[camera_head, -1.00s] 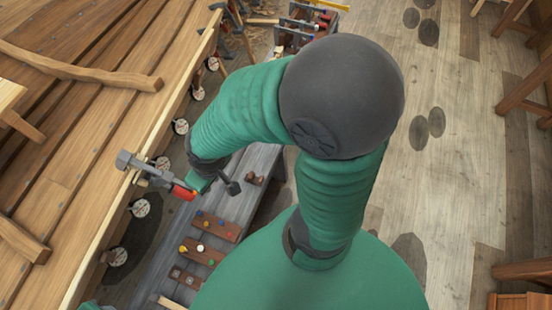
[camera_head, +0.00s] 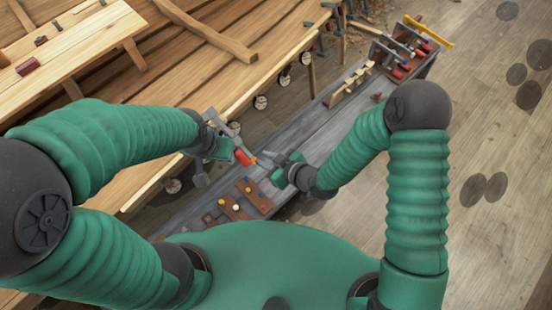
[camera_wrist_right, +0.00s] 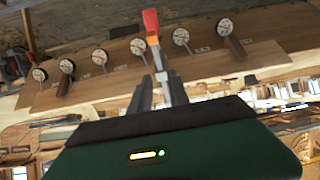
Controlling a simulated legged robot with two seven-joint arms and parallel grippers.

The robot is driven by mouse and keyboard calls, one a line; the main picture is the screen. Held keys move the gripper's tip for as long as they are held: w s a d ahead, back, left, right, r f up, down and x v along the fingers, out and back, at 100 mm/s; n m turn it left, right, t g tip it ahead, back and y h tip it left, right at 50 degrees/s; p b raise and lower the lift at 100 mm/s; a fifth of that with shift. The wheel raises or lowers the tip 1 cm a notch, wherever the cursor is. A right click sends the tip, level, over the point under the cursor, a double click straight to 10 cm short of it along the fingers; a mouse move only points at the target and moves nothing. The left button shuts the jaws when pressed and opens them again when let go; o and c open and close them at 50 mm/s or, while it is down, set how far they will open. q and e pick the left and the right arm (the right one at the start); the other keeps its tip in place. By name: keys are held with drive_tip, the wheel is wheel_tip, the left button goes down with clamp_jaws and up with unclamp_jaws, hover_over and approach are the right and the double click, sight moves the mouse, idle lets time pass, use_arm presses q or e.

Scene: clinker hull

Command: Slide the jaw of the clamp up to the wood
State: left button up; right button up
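The clamp (camera_head: 229,130) has a grey bar, a red handle and an orange part at its end. It lies at the edge of the wooden hull planking (camera_head: 245,95) in the head view. Its red handle (camera_wrist_right: 151,21) and bar also show in the right wrist view, beyond my fingers. My left gripper (camera_head: 213,148) is at the clamp, partly hidden by its own wrist; its finger opening is unclear. My right gripper (camera_head: 272,160) points at the clamp's orange end, close to it. Its two fingers (camera_wrist_right: 160,92) stand apart in the wrist view. Contact with the clamp is unclear.
A long grey bench (camera_head: 340,118) runs beside the hull. On it are brown blocks with coloured pegs (camera_head: 238,206) and a tool box (camera_head: 405,50) at the far end. Round discs (camera_head: 260,102) line the hull's side. The wooden floor (camera_head: 480,130) at right is open.

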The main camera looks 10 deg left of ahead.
sight(242, 147)
drive_tip(key=b+x, duration=0.2)
drive_tip(key=x, duration=0.2)
drive_tip(key=b+x, duration=0.3)
drive_tip(key=x, duration=0.2)
drive_tip(key=shift+w+d+f, duration=0.25)
drive_tip(key=shift+d+f, duration=0.05)
drive_tip(key=shift+w+a+f+b, duration=0.15)
drive_tip(key=shift+a+f+b, duration=0.1)
drive_tip(key=shift+b, duration=0.2)
drive_tip(key=shift+w+a+f+b, duration=0.15)
drive_tip(key=shift+a+b, duration=0.05)
drive_tip(key=shift+a, duration=0.15)
drive_tip(key=shift+w+a+f+b, duration=0.15)
drive_tip(key=shift+w+a, duration=0.05)
drive_tip(key=shift+a, duration=0.15)
drive_tip(key=shift+w+a, duration=0.15)
drive_tip(key=shift+a, duration=0.45)
drive_tip(key=shift+d, duration=0.25)
drive_tip(key=shift+c, duration=0.4)
drive_tip(key=shift+d, duration=0.35)
drive_tip(key=shift+w+a+r, duration=0.15)
drive_tip(key=shift+w+a, duration=0.1)
drive_tip(key=shift+a, duration=0.6)
use_arm(q)
wheel_tip(242, 147, down, 8)
drive_tip(key=a, duration=0.1)
drive_tip(key=shift+w+r, duration=0.15)
drive_tip(key=shift+w, duration=0.2)
use_arm(e)
drive_tip(key=shift+r, duration=0.15)
